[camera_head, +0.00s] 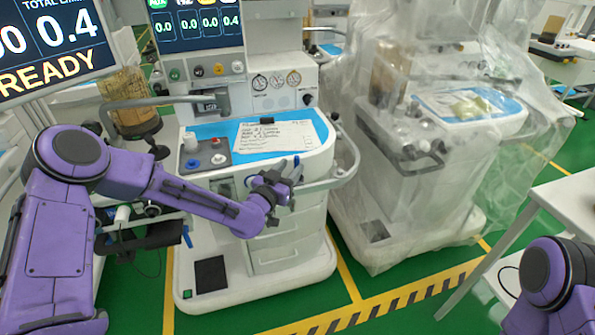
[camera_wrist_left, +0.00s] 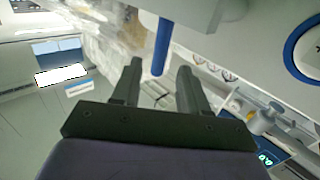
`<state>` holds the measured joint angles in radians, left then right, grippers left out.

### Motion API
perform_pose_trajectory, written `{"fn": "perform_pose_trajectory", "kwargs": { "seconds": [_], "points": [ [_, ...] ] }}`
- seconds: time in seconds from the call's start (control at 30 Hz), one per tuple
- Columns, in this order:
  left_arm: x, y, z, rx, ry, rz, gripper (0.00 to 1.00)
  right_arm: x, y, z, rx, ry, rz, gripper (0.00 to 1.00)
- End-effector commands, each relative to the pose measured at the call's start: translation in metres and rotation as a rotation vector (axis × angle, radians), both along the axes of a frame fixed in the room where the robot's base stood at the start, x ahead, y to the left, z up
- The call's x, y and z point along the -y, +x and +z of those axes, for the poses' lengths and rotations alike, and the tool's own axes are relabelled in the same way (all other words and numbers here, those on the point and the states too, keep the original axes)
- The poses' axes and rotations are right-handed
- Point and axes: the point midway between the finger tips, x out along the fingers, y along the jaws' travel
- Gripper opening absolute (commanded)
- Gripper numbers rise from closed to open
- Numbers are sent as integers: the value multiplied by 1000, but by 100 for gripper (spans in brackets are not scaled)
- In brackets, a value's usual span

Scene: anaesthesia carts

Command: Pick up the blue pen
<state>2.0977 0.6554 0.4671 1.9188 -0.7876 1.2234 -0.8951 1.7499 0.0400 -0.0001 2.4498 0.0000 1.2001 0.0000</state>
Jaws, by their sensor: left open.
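The blue pen (camera_wrist_left: 162,48) shows in the left wrist view as a slim blue rod beside a pale grey edge. Its lower end lies in line with the gap between the fingertips of my left gripper (camera_wrist_left: 158,68). The fingers are apart, with a gap on each side of the pen; I cannot tell how deep between them it sits. In the head view my left gripper (camera_head: 278,182) is at the front edge of the anaesthesia cart, and a small blue piece, likely the pen (camera_head: 296,168), shows at its tip. My right gripper is out of the picture.
The cart's blue worktop (camera_head: 222,130) holds a paper sheet (camera_head: 277,135) and a grey panel with knobs (camera_head: 205,153). A grey rail (camera_head: 345,160) curves round its right side. A plastic-covered cart (camera_head: 430,190) stands to the right, and a white table (camera_head: 570,205) at far right.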

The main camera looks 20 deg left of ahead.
Motion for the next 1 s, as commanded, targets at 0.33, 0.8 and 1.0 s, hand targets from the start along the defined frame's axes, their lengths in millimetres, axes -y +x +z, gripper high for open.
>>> {"fn": "perform_pose_trajectory", "kwargs": {
  "seconds": [0.33, 0.8, 1.0],
  "points": [
    [10, 42, 2, -2, -1, 0, 44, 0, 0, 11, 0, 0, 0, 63],
    [10, 42, 2, -2, -2, 0, 0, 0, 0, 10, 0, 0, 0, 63],
    [10, 42, 6, 0, -2, 0, 0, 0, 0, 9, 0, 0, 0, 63]
  ]
}}
